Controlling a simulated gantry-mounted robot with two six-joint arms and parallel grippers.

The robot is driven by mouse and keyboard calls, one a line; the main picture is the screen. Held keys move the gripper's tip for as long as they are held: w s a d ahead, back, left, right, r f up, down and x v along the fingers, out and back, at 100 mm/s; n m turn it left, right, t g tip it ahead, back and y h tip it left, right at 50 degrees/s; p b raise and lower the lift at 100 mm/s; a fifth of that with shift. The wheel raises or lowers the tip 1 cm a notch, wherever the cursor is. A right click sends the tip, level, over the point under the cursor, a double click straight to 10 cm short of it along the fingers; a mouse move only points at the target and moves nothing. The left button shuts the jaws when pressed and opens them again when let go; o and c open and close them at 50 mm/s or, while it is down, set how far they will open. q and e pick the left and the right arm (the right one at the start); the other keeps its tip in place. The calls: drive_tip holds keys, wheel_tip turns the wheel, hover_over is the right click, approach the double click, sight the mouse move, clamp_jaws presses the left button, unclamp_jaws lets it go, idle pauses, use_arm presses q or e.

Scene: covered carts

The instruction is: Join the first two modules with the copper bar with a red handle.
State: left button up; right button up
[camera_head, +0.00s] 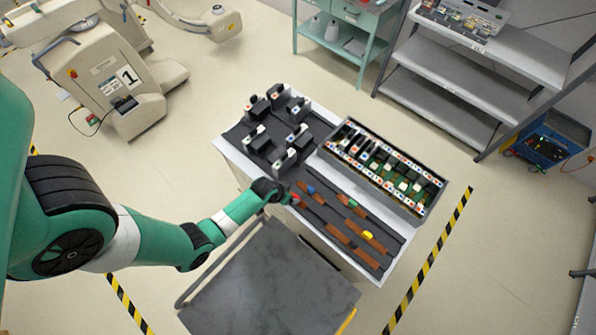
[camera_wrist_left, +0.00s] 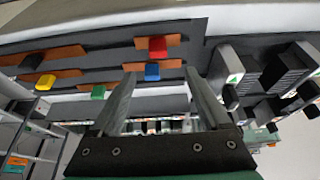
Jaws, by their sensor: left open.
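The copper bar with the red handle (camera_wrist_left: 158,47) lies on the dark mat of the cart, and its red handle also shows in the head view (camera_head: 295,199). My left gripper (camera_wrist_left: 159,77) is open, with nothing between its fingers. In the wrist view the red handle appears above and beyond the fingertips, apart from them; the blue handle (camera_wrist_left: 152,71) shows in the gap between them. In the head view my left gripper (camera_head: 284,196) hides part of the red-handled bar. The modules sit in a row in a grey case (camera_head: 430,206) on the cart. My right gripper is out of view.
Copper bars with blue (camera_head: 311,190), green (camera_head: 352,203) and yellow (camera_head: 368,235) handles lie nearby on the mat. Several black blocks (camera_head: 257,137) stand at the cart's far left. A dark-topped cart (camera_head: 265,285) stands in front. Grey shelves (camera_head: 450,85) stand behind right.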

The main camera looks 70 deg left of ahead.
use_arm(q)
drive_tip(key=b, duration=0.3)
hover_over(297, 197)
drive_tip(key=s, duration=0.2)
drive_tip(key=f, duration=0.5)
drive_tip(key=shift+s+d+f, duration=0.15)
drive_tip(key=shift+d+f, duration=0.05)
drive_tip(key=shift+d, duration=0.2)
drive_tip(key=shift+w+a+f+b, duration=0.1)
drive_tip(key=shift+w+f+b, duration=0.2)
drive_tip(key=shift+f, duration=0.1)
drive_tip(key=b+x, duration=0.3)
drive_tip(key=x, duration=0.2)
drive_tip(key=shift+f, duration=0.1)
clamp_jaws()
